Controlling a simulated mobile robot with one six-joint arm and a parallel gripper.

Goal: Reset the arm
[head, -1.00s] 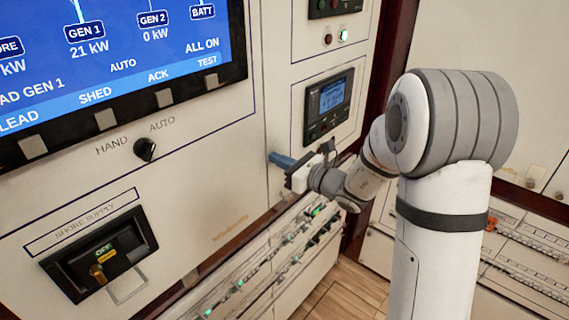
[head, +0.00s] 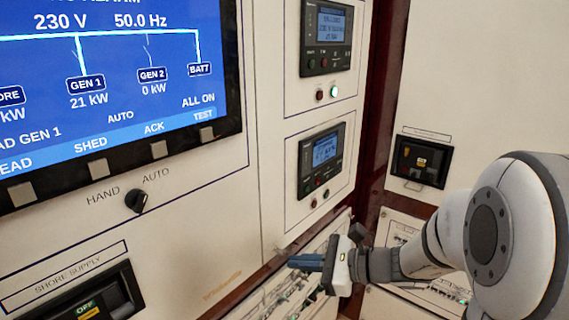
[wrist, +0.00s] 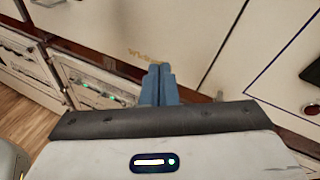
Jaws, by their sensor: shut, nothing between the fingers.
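My gripper (head: 300,262) is in the lower middle of the head view, with its blue fingers pointing left, in front of the lower breaker panels. The fingers are together and hold nothing. In the wrist view the closed blue fingers (wrist: 160,84) point up at the cream cabinet face, close to its lower edge. I cannot tell whether they touch anything. My arm comes in from the right of the head view.
A large blue screen (head: 110,75) and a HAND/AUTO knob (head: 136,200) are on the left panel. A shore supply breaker (head: 85,305) is below. Two controllers (head: 320,160) (head: 326,38) are right of the screen. Another breaker (head: 420,161) is on the right wall. Breaker rows (wrist: 95,88) run below.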

